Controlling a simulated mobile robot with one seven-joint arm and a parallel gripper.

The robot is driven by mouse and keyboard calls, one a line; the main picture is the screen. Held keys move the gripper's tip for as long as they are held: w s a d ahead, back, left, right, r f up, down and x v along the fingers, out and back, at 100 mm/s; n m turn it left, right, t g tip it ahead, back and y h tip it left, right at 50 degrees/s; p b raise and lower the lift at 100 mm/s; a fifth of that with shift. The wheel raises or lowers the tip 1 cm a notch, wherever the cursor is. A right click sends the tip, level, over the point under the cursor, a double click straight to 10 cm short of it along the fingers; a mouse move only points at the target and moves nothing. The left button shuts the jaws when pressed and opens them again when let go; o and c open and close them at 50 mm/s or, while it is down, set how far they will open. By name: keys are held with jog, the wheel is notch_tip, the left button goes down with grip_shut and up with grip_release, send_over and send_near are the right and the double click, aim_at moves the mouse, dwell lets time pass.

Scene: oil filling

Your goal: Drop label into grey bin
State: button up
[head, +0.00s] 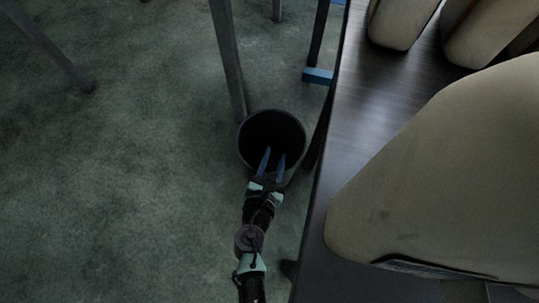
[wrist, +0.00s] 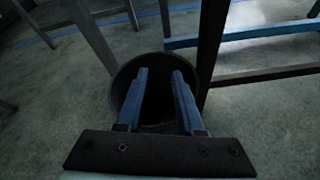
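The grey bin (head: 243,146) stands on the floor beside a table leg, and its inside is dark. In the wrist view the bin (wrist: 121,86) lies straight ahead, behind my fingers. My gripper (head: 271,156) is over the bin's mouth, its blue fingers pointing into the opening. In the wrist view my gripper (wrist: 160,80) shows its two fingers apart with nothing visible between them. I see no label in either view; the bin's bottom is too dark to make out.
A dark table (head: 345,140) with several large beige containers (head: 450,180) on it fills the right side. A table leg (head: 228,60) rises right behind the bin. A blue crossbar (head: 318,76) is to the bin's upper right. The carpet (head: 110,180) at left is mostly clear.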

jog(key=v, duration=0.4)
jog(key=shift+s+a+r+p, duration=0.1)
jog(key=shift+s+r+p, duration=0.05)
jog(key=shift+s+p, duration=0.2)
